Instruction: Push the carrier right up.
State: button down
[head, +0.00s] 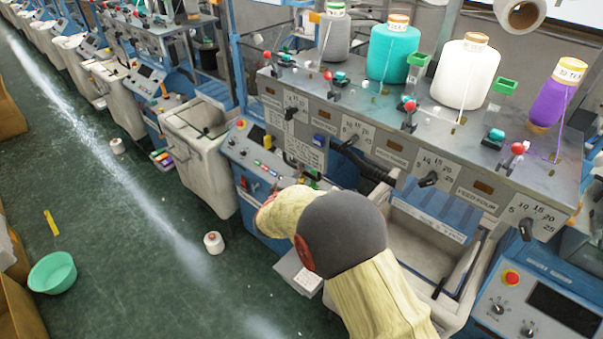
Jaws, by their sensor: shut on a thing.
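My arm, in a pale yellow sleeve with a dark grey elbow, reaches from the bottom of the head view to the front of the nearest knitting machine (425,125). My gripper is hidden behind the arm, so its jaws and what they hold do not show. I cannot make out the carrier for certain. A dark bar (368,167) runs under the machine's top, just beyond my elbow. The control panel (262,160), with small coloured buttons, is left of the arm.
Yarn cones stand on the machine's top: grey (336,35), teal (391,52), white (465,72) and purple (556,97). Black knobs line its front. An open bin (200,140) stands left. A white cone (213,242) and green basin (52,272) are on the floor, with free aisle between.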

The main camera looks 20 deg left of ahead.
jog(key=shift+w+a+r, duration=0.15)
jog(key=shift+r, duration=0.45)
jog(key=c, duration=2.2)
grip_release()
jog(key=o, duration=0.4)
jog(key=shift+f, duration=0.15)
jog(key=shift+c, duration=0.2)
jog(key=shift+f, duration=0.15)
jog(key=shift+s, duration=0.35)
jog(key=s+r, duration=0.2)
jog(key=s, duration=0.9)
jog(key=shift+s, duration=0.15)
